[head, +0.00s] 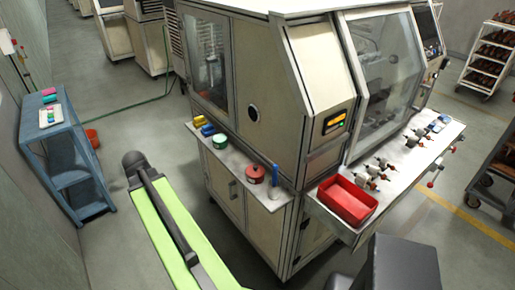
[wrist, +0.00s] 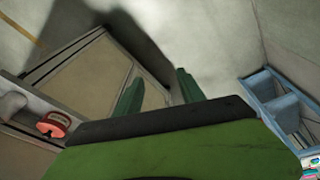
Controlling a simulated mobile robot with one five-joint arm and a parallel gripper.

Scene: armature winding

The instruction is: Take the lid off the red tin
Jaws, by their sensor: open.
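The red tin (head: 255,174) stands upright on the narrow grey ledge (head: 236,168) along the side of the cream machine. Its top looks covered, with a small dark spot in the middle; the lid's edge is too small to make out. The head view shows my green arm, but I cannot make out the fingers there.
Small yellow and blue pieces (head: 203,125) lie farther along. A red bin (head: 347,202) sits on the front table.

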